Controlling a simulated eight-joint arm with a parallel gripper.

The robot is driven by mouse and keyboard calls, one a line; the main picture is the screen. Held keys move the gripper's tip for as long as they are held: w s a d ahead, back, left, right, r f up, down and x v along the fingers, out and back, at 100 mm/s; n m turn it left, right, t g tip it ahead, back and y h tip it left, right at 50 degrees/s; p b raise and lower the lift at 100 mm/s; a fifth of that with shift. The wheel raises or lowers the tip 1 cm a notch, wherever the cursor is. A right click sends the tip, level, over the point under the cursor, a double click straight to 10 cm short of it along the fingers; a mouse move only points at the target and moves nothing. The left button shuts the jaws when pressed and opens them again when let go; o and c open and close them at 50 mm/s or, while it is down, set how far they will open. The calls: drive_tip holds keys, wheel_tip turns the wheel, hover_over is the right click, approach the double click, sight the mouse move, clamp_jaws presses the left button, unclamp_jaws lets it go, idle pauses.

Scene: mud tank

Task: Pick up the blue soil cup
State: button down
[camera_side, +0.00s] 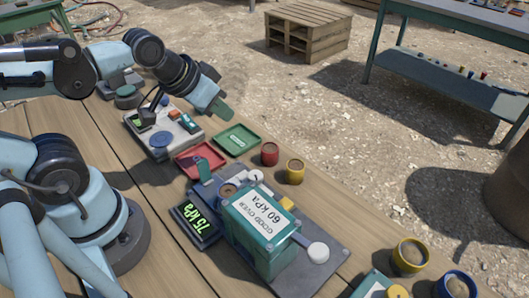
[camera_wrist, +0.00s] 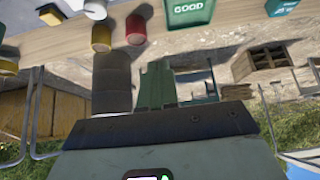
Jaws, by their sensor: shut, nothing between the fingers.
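A blue cup of brown soil (camera_side: 457,287) stands at the near right corner of the bench in the side view, cut by the frame's bottom edge. A round patch of soil (camera_side: 228,190) also shows at the green press; the colour of its holder is unclear. My gripper (camera_side: 221,108) is in the air above the far side of the bench, near the green tray and far from the blue cup. It is shut and empty. Its green fingers also show in the wrist view (camera_wrist: 155,84). I cannot make out the blue cup in the wrist view.
A green press box (camera_side: 262,235) with a 75 kPa display (camera_side: 196,222) stands mid-bench. A red tray (camera_side: 200,160), a green tray (camera_side: 236,140), a red cup (camera_side: 270,154) and a yellow cup (camera_side: 295,172) lie beyond. Another yellow cup (camera_side: 410,256) stands beside the blue one.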

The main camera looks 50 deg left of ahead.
drive_tip(key=c, duration=0.5)
unclamp_jaws()
